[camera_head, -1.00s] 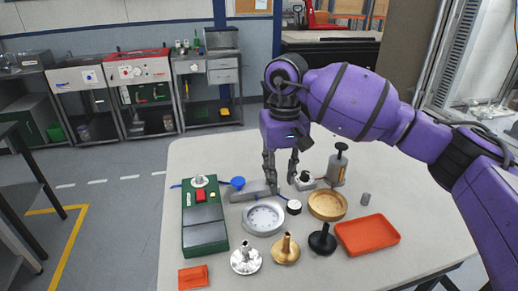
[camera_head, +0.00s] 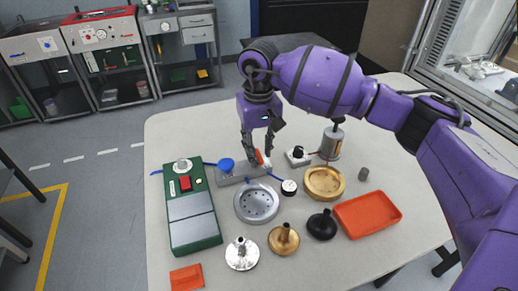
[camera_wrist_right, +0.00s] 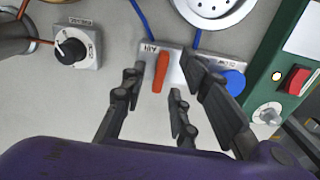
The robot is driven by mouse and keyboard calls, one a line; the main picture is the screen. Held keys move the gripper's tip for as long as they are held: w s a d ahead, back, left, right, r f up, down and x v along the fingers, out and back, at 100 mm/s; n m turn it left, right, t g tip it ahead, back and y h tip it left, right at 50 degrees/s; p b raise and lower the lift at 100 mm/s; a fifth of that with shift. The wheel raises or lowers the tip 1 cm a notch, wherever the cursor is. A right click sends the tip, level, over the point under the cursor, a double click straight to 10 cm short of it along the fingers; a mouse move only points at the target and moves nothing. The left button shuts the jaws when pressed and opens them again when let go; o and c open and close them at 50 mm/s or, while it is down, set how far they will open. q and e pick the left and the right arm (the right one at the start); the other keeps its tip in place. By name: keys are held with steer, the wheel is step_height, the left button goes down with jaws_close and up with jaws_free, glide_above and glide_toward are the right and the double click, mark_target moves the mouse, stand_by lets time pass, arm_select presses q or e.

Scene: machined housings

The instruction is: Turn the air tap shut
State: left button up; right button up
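The air tap is an orange lever (camera_wrist_right: 162,70) on a grey metal block (camera_head: 229,179). The lever shows in the head view (camera_head: 259,157) between the fingers of my right gripper (camera_head: 258,153). That gripper is open in the right wrist view (camera_wrist_right: 158,88), with a finger on either side of the lever and gaps beside it. My left gripper is not in view.
A green box with a red button (camera_head: 185,183) stands left of the block. A small dial box (camera_head: 298,157) and a metal cylinder (camera_head: 331,143) stand to the right. In front are a perforated dish (camera_head: 256,203), a gold dish (camera_head: 324,182) and an orange tray (camera_head: 367,211).

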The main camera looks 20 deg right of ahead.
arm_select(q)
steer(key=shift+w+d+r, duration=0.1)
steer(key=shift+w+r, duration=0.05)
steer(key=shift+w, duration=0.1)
arm_select(e)
steer(key=shift+f, duration=0.25)
jaws_close()
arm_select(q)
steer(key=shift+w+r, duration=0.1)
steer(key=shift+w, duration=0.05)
